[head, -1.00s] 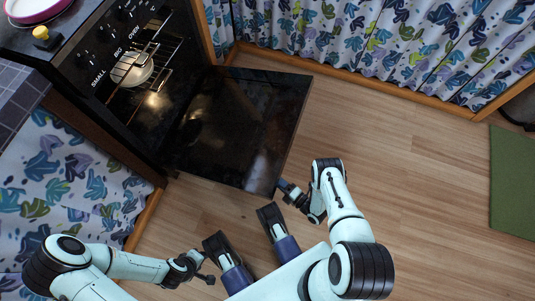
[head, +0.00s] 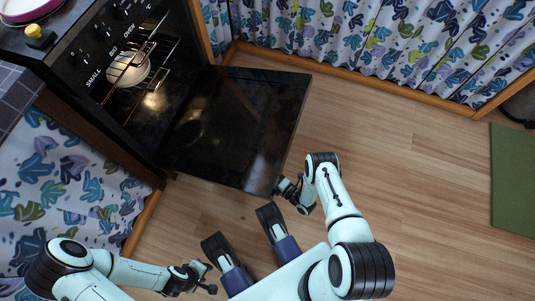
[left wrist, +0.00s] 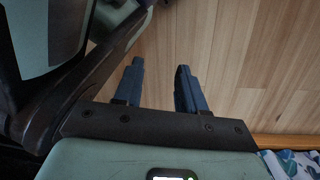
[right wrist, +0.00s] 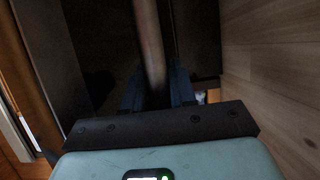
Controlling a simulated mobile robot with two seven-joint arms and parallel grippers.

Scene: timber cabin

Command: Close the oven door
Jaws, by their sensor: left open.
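The black oven door (head: 235,125) hangs wide open from the oven (head: 125,60), folded down over the floor. My right gripper (head: 279,186) is at the door's near right corner; its fingertips are hard to make out there. In the right wrist view its fingers (right wrist: 157,88) stand apart, with a long narrow edge, seemingly the door's (right wrist: 150,45), running between them; contact cannot be told. My left gripper (head: 210,279) is open and empty above the floor, away from the door. Its spread fingers show in the left wrist view (left wrist: 160,85).
A pale round dish (head: 128,69) sits on the rack inside the oven. Patterned curtains (head: 390,45) hang behind and at the left (head: 60,180). A green mat (head: 513,180) lies at the right. The wooden floor (head: 410,180) right of the door is clear.

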